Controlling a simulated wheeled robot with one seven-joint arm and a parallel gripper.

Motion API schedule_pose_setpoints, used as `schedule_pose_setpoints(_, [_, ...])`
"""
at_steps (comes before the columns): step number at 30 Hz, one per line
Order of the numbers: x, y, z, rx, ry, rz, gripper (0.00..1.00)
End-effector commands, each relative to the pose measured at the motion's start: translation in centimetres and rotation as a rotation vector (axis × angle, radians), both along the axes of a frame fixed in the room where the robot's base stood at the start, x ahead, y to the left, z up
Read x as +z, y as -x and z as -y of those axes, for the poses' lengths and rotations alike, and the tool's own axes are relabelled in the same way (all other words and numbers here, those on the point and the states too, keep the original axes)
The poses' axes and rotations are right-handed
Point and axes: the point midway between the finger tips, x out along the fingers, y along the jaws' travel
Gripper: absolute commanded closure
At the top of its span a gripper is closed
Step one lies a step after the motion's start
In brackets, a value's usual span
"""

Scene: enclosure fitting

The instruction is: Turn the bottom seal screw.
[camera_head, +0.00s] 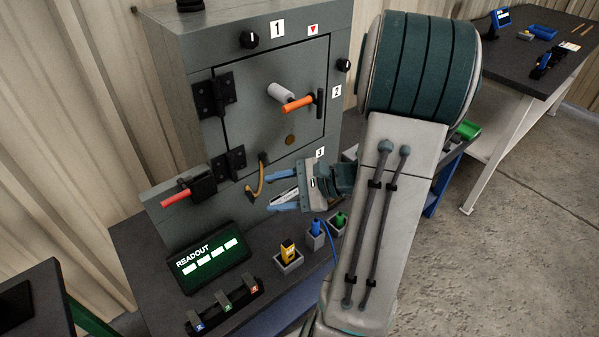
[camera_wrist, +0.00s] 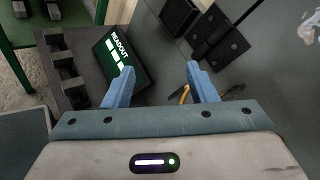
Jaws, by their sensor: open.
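The grey enclosure (camera_head: 215,50) stands with its door shut. A black knob (camera_head: 249,40) sits beside label 1 and another (camera_head: 344,65) above label 2. Label 3 (camera_head: 320,152) is at the lower right of the front, just above my gripper. I cannot make out a bottom seal screw there; my gripper may hide it. My gripper (camera_head: 268,192) is in front of the enclosure's lower part, its blue fingers pointing left. In the wrist view my gripper (camera_wrist: 160,68) has its fingers apart with nothing between them.
An orange handle (camera_head: 297,104) sticks out from the door and a red lever (camera_head: 176,198) from the left box. Below are the readout (camera_head: 208,258) and small holders with a yellow plug (camera_head: 288,251).

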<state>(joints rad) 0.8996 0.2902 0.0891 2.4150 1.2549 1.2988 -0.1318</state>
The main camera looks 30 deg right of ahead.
Motion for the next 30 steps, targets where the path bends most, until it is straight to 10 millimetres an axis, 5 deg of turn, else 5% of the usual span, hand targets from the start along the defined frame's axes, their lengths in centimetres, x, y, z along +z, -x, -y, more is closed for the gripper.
schedule_pose_setpoints(1, [-3.0,-0.5,2.5,-0.115,-0.082,0.004,0.48])
schedule_pose_setpoints(3, [-5.0,-1.1,6.0,-0.270,-0.182,0.026,0.48])
schedule_pose_setpoints(9, [-10.0,-0.7,14.9,-0.635,-0.382,0.099,0.48])
schedule_pose_setpoints(12, [-11.6,0.0,17.7,-0.748,-0.435,0.124,0.48])
schedule_pose_setpoints(20, [-12.5,-0.5,19.6,-0.830,-0.468,0.147,0.48])
schedule_pose_setpoints(30, [-12.4,-7.3,18.5,-0.824,-0.468,0.147,0.48])
